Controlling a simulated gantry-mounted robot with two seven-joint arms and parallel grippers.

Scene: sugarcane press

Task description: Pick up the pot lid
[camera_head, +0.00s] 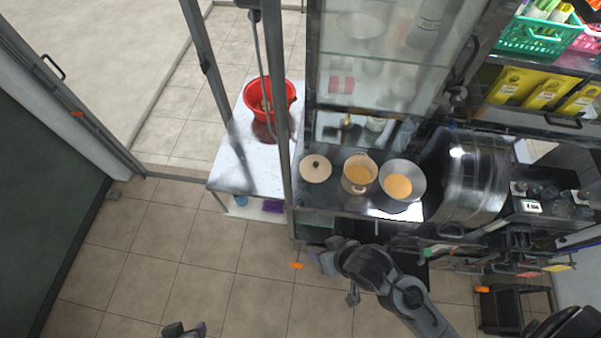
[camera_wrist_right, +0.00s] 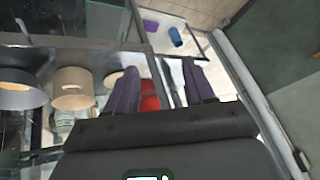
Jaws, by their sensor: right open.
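The pot lid (camera_head: 315,168) is a round beige disc with a dark knob, lying on the left end of the dark counter. Beside it stands a beige pot (camera_head: 359,174) with orange contents. My right gripper (camera_head: 322,262) is in front of the counter, apart from the lid. In the right wrist view my right gripper (camera_wrist_right: 161,88) has its two dark purple fingers spread, with nothing held. A beige edge that looks like the lid (camera_wrist_right: 113,79) shows there, partly hidden by the left finger, next to the pot (camera_wrist_right: 73,88). My left gripper (camera_head: 186,329) is cut off at the bottom edge.
A metal bowl (camera_head: 418,179) with orange contents stands right of the pot. A large metal drum (camera_head: 468,180) is further right. A glass cabinet (camera_head: 385,60) rises behind the counter. A red bucket (camera_head: 282,94) sits on a white table (camera_head: 232,172). The tiled floor in front is mostly clear.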

